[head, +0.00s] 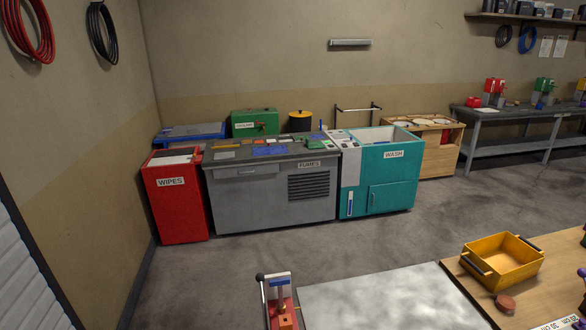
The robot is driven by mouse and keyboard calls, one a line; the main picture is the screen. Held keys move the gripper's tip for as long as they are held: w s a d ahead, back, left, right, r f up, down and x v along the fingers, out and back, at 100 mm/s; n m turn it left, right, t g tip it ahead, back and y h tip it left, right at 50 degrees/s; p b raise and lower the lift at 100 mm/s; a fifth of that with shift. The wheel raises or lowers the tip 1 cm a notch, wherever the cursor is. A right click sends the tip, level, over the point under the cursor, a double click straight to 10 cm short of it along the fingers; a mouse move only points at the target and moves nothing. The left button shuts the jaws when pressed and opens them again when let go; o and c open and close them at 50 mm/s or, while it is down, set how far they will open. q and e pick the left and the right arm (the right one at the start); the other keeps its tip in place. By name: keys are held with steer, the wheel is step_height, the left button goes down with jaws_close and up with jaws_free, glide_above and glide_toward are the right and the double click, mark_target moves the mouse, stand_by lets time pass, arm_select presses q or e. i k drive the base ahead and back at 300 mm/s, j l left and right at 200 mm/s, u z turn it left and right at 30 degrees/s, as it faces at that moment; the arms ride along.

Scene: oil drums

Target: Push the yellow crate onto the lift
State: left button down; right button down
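The yellow crate (501,281) is an open, empty-looking box with dark handles on two opposite sides. It stands upright on the wooden tabletop (545,285) at the lower right. A pale, mottled grey plate (375,297) adjoins the left edge of the wood and may be the lift; no label shows. The crate is wholly on the wood, apart from the plate. A red device with a dark-knobbed lever (280,305) stands at the plate's left edge. Neither of my grippers shows in the head view.
A round reddish-brown object (505,303) lies in front of the crate, with a printed white strip (558,324) nearby. Small objects are cut off at the right edge. Beyond open floor stand a red WIPES bin (178,205), a grey FUMES bench (255,205) and a teal WASH unit (390,190).

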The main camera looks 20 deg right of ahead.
mark_target(501, 261)
steer(key=i+j, duration=0.2)
steer(key=j, duration=0.15)
steer(key=i+j, duration=0.15)
steer(key=j, duration=0.2)
steer(key=i+j, duration=0.2)
steer(key=j, duration=0.15)
steer(key=i+j+u, duration=0.1)
steer(key=j, duration=0.25)
steer(key=i+z, duration=0.15)
steer(key=i, duration=0.35)
steer(key=i+j+z, duration=0.15)
steer(key=i, duration=0.3)
steer(key=i+j+z, duration=0.15)
steer(key=i, duration=0.35)
steer(key=i+j+z, duration=0.1)
steer(key=i, duration=0.35)
steer(key=i+l+z, duration=0.2)
steer(key=i+z, duration=0.7)
steer(key=i+j+z, duration=0.2)
steer(key=i+z, duration=0.25)
steer(key=i, duration=0.15)
steer(key=i+j+z, duration=0.3)
steer(key=i+z, duration=0.15)
